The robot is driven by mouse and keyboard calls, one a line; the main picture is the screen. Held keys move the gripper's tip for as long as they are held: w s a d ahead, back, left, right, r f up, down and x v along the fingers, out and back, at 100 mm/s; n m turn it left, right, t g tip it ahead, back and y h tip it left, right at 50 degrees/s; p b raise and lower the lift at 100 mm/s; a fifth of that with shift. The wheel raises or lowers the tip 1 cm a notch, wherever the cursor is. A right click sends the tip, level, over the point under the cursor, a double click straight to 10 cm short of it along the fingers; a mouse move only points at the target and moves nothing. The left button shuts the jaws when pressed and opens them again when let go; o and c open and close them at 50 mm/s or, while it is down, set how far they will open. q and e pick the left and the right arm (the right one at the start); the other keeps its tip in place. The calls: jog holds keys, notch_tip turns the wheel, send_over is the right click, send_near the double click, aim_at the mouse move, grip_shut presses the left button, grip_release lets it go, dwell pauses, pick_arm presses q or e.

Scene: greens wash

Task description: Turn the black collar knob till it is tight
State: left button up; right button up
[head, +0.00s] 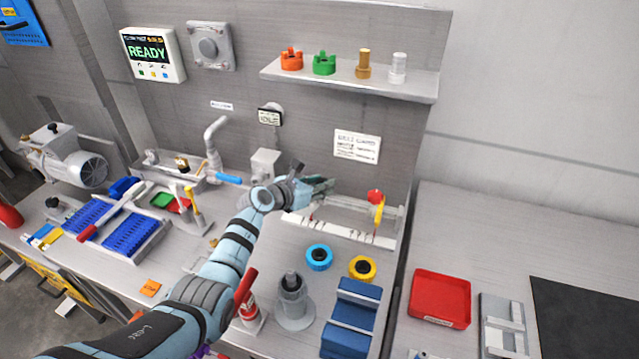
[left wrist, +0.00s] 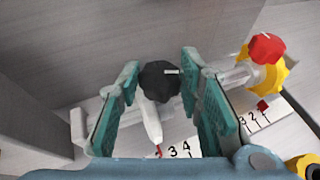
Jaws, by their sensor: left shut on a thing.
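The black collar knob (left wrist: 159,81) shows in the left wrist view between the two teal finger pads, on a pale horizontal bar. A white pointer (left wrist: 152,125) hangs below it, over a numbered scale strip (left wrist: 180,150). My left gripper (left wrist: 160,85) is shut on the knob, a pad at each side. In the head view my left gripper (head: 322,187) reaches over the left part of the white rail fixture (head: 350,230) and hides the knob there. A white line marks the knob's face. My right gripper is in neither view.
A red knob (head: 376,196) on a yellow piece (head: 380,211) stands at the fixture's right end. Blue (head: 319,258) and yellow (head: 362,268) rings and a grey cylinder (head: 292,300) stand in front. A red tray (head: 440,298) lies on the right-hand bench.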

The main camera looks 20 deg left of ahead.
pick_arm(q)
jog(key=n+y+p, duration=0.1)
jog(key=p, duration=0.1)
jog(key=r+y+p, duration=0.1)
jog(key=p, duration=0.2)
jog(key=shift+s+d+n, duration=0.2)
jog(key=shift+d+n, duration=0.05)
jog(key=shift+n, duration=0.15)
jog(key=shift+w+f+n+t+y+p, duration=0.15)
jog(key=shift+f+n+t+y+p, duration=0.25)
jog(key=shift+n+y, duration=0.25)
jog(key=shift+f, duration=0.1)
jog(key=o, duration=1.2)
jog(key=shift+c, duration=0.2)
jog(key=v, duration=1.2)
